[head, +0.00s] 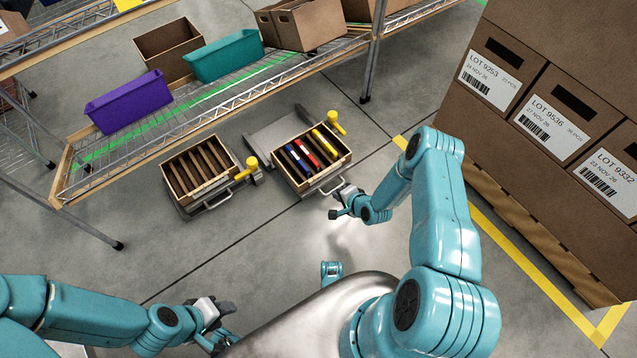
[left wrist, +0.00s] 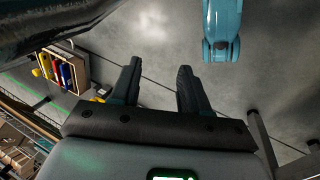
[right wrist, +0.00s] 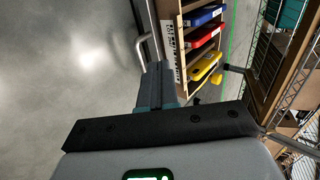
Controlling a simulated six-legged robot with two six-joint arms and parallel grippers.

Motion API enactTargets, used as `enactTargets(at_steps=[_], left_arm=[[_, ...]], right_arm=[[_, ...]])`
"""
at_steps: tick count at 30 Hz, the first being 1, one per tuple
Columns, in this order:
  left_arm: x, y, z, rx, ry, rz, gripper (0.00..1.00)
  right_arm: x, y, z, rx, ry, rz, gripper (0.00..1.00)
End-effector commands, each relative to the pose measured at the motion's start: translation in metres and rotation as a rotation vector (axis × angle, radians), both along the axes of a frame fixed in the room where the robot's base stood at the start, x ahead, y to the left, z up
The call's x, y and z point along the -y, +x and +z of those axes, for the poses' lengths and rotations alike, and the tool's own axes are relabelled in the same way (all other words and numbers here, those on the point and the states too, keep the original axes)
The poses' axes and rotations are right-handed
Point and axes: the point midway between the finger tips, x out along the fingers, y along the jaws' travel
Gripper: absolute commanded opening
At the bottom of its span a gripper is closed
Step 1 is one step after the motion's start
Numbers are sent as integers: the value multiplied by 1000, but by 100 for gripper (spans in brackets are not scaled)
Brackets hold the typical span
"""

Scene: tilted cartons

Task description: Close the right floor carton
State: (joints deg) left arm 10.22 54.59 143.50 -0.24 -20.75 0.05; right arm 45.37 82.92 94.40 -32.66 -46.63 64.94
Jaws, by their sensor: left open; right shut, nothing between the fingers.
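The right floor carton (head: 292,185) is an open-topped brown box on a grey metal stand, with a metal handle (head: 328,186) at its front. Blue, red and yellow items stand between its dividers; it also shows in the left wrist view (left wrist: 80,80) and the right wrist view (right wrist: 172,37). My right gripper (head: 341,187) is shut and empty, close to the carton's front right corner and handle; the right wrist view shows its fingers (right wrist: 155,72) beside the carton's front. Whether they touch is unclear. My left gripper (head: 226,323) is open and empty, low in the head view, well away from the carton.
A second floor carton (head: 181,195) with brown dividers stands to the left. A wire shelf (head: 235,87) holds purple and teal bins behind. Stacked cartons (head: 540,120) stand at right. Floor in front is clear.

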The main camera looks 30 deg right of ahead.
Motion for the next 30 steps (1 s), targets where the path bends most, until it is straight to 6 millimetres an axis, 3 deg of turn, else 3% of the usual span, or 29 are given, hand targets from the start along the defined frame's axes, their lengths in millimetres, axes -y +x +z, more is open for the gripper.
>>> enactTargets(at_steps=[12,20,30], left_arm=[[-8,9,-44,15,6,35,45],[-11,11,-52,19,8,44,45],[-11,12,-52,20,8,46,45]], right_arm=[[-9,69,-65,2,-1,6,0],[-10,101,-58,2,-2,6,0],[-10,105,-56,-1,0,4,0]])
